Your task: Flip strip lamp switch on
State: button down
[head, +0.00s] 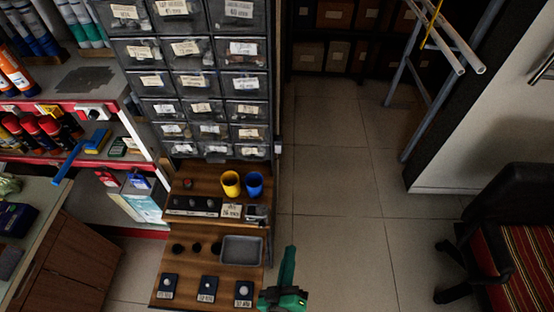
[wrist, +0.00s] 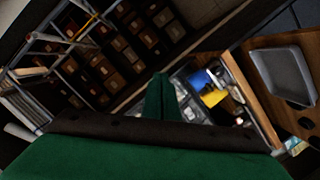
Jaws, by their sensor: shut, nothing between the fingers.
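I cannot make out a strip lamp or its switch for certain in either view. A small pale piece (head: 277,149) sits on the right edge of the drawer cabinet in the head view; it is too small to tell what it is. My green gripper (head: 289,252) is at the bottom centre of the head view, just right of the wooden shelf with the grey tray, pointing away from me. In the wrist view its fingers (wrist: 161,97) are together, with nothing held.
The drawer cabinet (head: 208,80) stands above wooden shelves (head: 190,255). These bear a grey tray (head: 241,251), a yellow cup (head: 231,183) and a blue cup (head: 254,184). Spray cans stand on red-edged shelves at left. A ladder (head: 420,90) and chair (head: 515,220) stand right. The tiled floor between is clear.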

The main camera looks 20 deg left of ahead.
aim_at(278, 152)
jog(key=w+a+r+n+y, duration=0.1)
jog(key=w+a+n, duration=0.4)
jog(key=w, duration=0.3)
jog(key=w+a+r+n+y, duration=0.1)
jog(key=w+a+r+n, duration=0.1)
jog(key=w+a+n, duration=0.3)
jog(key=w+n, duration=0.1)
jog(key=w, duration=0.2)
jog(key=shift+w, duration=0.4)
jog(key=shift+a, duration=0.1)
jog(key=x, duration=1.4)
jog(key=shift+a+r, duration=0.1)
jog(key=shift+r, duration=0.1)
jog(key=shift+w, duration=0.1)
jog(key=shift+f, duration=0.1)
